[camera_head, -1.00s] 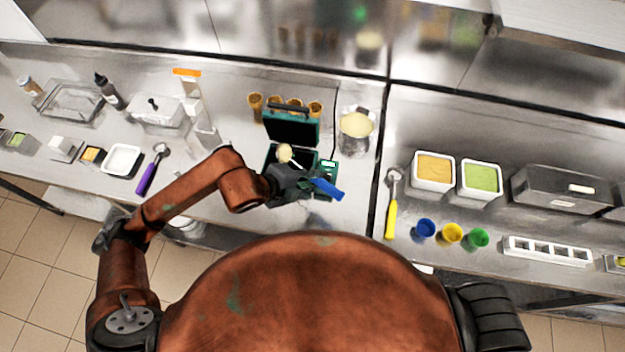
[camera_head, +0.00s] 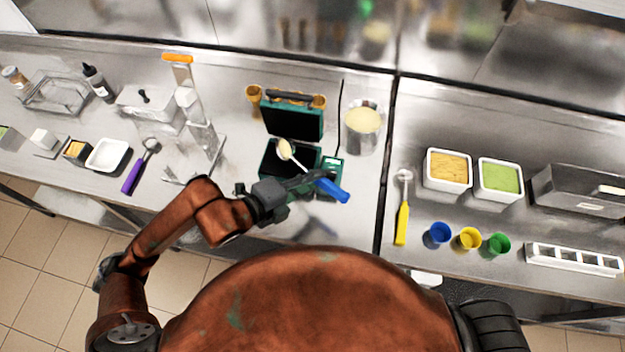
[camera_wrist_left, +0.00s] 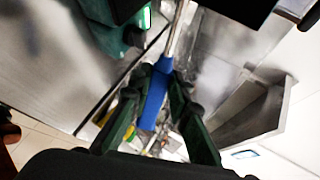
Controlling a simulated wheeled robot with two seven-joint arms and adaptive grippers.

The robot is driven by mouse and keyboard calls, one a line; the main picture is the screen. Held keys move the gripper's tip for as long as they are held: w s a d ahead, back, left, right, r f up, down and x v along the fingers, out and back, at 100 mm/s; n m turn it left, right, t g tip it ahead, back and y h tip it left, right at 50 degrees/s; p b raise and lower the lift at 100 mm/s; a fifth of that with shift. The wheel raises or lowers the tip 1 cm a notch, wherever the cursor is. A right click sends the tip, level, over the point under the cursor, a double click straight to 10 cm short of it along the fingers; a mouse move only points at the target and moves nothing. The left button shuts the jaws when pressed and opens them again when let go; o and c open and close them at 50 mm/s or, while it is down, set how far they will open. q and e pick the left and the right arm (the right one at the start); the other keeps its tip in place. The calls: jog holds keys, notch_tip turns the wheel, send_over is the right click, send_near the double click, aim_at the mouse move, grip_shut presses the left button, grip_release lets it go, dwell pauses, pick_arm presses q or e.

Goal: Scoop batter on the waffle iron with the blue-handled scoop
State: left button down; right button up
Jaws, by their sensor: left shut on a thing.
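The blue-handled scoop has its blue handle (camera_head: 331,190) in my left gripper (camera_head: 318,178), which is shut on it. The scoop's bowl (camera_head: 285,149), with pale batter in it, is above the open green waffle iron (camera_head: 268,163). In the left wrist view the blue handle (camera_wrist_left: 155,98) sits between the fingers (camera_wrist_left: 160,110) and the metal shaft runs up out of frame. The pot of pale batter (camera_head: 363,121) stands to the right of the iron's raised lid (camera_head: 292,120). My right gripper is not in view.
Cones in a holder (camera_head: 254,96) stand behind the iron. A purple-handled scoop (camera_head: 132,177) and a clear stand (camera_head: 205,135) are to the left. A yellow-handled scoop (camera_head: 402,222), coloured cups (camera_head: 469,238) and tubs (camera_head: 448,169) are to the right.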

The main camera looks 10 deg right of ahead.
pick_arm(q)
jog(key=t+h+b, duration=0.1)
jog(key=b, duration=0.1)
jog(key=f+h+b, duration=0.1)
jog(key=b, duration=0.1)
jog(key=shift+s+a+t+b, duration=0.15)
jog(key=shift+a+t+b, duration=0.05)
jog(key=shift+t+b, duration=0.2)
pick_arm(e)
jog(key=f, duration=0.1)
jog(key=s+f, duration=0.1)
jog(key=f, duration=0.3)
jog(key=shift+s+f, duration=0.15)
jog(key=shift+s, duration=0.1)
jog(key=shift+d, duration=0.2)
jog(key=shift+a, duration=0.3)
pick_arm(q)
jog(key=shift+f, duration=0.15)
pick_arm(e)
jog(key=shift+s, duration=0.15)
